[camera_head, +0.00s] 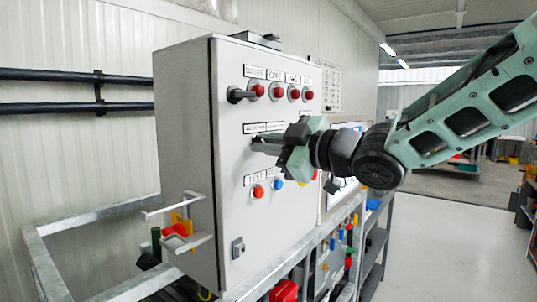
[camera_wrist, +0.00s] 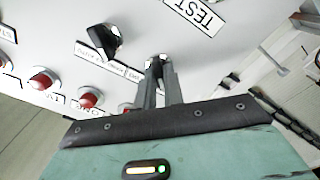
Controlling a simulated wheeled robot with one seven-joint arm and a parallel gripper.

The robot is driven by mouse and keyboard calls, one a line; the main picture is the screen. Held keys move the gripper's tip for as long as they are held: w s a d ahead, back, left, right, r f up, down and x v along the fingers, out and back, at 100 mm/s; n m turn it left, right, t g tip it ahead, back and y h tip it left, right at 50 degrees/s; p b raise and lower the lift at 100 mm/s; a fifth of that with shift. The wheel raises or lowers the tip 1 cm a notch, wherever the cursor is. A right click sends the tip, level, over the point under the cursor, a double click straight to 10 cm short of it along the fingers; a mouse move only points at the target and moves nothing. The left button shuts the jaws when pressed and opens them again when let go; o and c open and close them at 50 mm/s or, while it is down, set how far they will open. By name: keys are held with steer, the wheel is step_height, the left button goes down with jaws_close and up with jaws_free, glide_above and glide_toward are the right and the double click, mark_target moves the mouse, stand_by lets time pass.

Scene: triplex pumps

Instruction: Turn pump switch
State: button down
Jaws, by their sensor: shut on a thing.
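A grey control cabinet (camera_head: 186,160) has a light front panel with lamps and rotary switches. My gripper (camera_head: 262,142) reaches in from the right, its fingers at the panel's middle row below a white label strip (camera_head: 263,127). In the wrist view, the fingers (camera_wrist: 158,78) are close together on the pump switch (camera_wrist: 155,62); they hide most of it, so its angle cannot be told. Another black switch (camera_wrist: 103,40) in the same row stands free beside the fingers. A black handle switch (camera_head: 240,95) sits higher on the panel, beside the red lamps (camera_head: 278,92).
Below my gripper are a red button (camera_head: 258,191) and a blue button (camera_head: 278,184). A metal frame (camera_head: 92,213) surrounds the cabinet's lower left. Pipes (camera_head: 60,75) run along the left wall. The floor (camera_head: 460,235) at right is open.

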stand_by(0.4)
steer(key=c, duration=1.5)
jaws_free()
steer(key=b+v, duration=0.2)
steer(key=v, duration=1.5)
steer(key=shift+s+d, duration=0.15)
